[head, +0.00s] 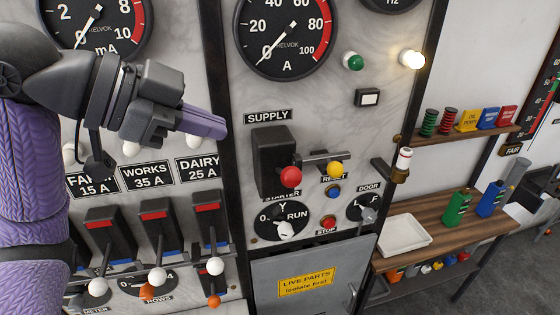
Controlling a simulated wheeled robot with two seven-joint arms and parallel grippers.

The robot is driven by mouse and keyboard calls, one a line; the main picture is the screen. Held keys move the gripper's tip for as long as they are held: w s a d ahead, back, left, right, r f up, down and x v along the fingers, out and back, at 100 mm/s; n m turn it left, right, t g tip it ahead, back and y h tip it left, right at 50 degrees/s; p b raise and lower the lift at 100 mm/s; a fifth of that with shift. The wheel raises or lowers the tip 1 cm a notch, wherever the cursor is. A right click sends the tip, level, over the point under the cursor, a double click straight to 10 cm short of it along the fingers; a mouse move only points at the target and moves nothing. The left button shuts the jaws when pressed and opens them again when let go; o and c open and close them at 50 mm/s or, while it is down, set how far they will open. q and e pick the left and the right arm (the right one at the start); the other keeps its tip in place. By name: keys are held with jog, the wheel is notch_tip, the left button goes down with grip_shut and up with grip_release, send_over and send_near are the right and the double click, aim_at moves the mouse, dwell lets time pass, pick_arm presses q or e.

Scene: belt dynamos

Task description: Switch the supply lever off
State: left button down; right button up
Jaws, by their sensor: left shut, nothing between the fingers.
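The supply switch (272,150) is a black box on the marble panel, under the SUPPLY label (268,117). A red ball knob (291,177) sticks out at its lower front. A short bar with a yellow knob (335,169) stands just to its right. I cannot read an on or off mark for the lever. My right gripper is not in view.
Several red-topped feeder switches (154,232) with white knobs line the lower left. The STARTER dial (283,220) and LIVE PARTS door (305,284) sit below the supply switch. Gauges are above. A wooden shelf (430,220) with a white tray (403,235) is at right.

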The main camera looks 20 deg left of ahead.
pick_arm(q)
jog(key=shift+d, duration=0.1)
jog(key=p, duration=0.3)
send_over(285, 175)
jog(key=s, duration=0.3)
notch_tip(285, 175, down, 5)
jog(key=f, duration=0.1)
jog(key=w+f, duration=0.2)
jog(key=f, duration=0.1)
jog(key=shift+a, duration=0.2)
